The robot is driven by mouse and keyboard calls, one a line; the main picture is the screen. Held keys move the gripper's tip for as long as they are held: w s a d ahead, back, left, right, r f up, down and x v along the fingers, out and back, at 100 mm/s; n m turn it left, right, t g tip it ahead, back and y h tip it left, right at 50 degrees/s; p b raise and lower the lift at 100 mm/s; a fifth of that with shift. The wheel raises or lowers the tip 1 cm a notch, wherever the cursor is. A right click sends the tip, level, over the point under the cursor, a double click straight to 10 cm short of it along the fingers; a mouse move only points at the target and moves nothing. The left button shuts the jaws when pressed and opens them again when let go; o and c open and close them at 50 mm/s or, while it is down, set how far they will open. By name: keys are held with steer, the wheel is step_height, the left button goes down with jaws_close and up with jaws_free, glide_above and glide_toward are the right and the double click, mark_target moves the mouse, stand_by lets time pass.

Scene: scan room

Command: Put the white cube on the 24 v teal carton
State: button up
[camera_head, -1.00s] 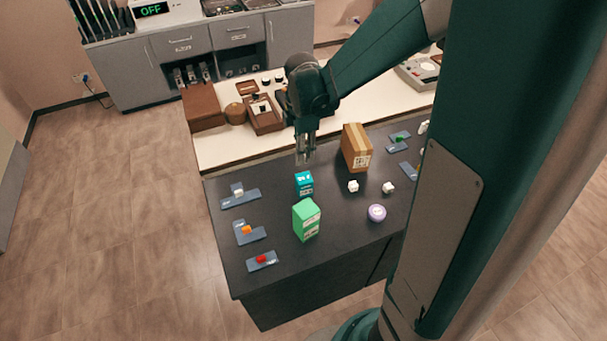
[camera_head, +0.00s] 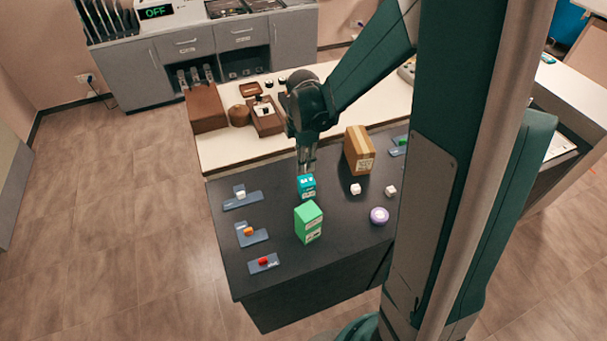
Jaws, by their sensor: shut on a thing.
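The teal carton (camera_head: 307,187) stands upright on the dark table, behind the green carton. My gripper (camera_head: 307,170) points down directly over the teal carton's top. It is shut on a small pale thing, which looks like the white cube; the fingers hide most of it. I cannot tell whether the cube touches the carton. The carton's 24 v lettering is too small to read.
The green carton (camera_head: 308,222) stands just in front. A brown box (camera_head: 358,150) stands behind right, and a purple-white round thing (camera_head: 379,215) lies front right. Small trays with white (camera_head: 240,194), orange (camera_head: 248,231) and red (camera_head: 263,261) pieces line the left side.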

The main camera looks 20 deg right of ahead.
steer(key=shift+f, duration=0.75)
steer(key=shift+f, duration=2.05)
steer(key=shift+f+b, duration=0.2)
steer(key=shift+b, duration=0.15)
steer(key=o, duration=0.8)
steer(key=shift+r, duration=0.2)
steer(key=shift+r+p, duration=0.65)
steer(key=shift+r, duration=5.35)
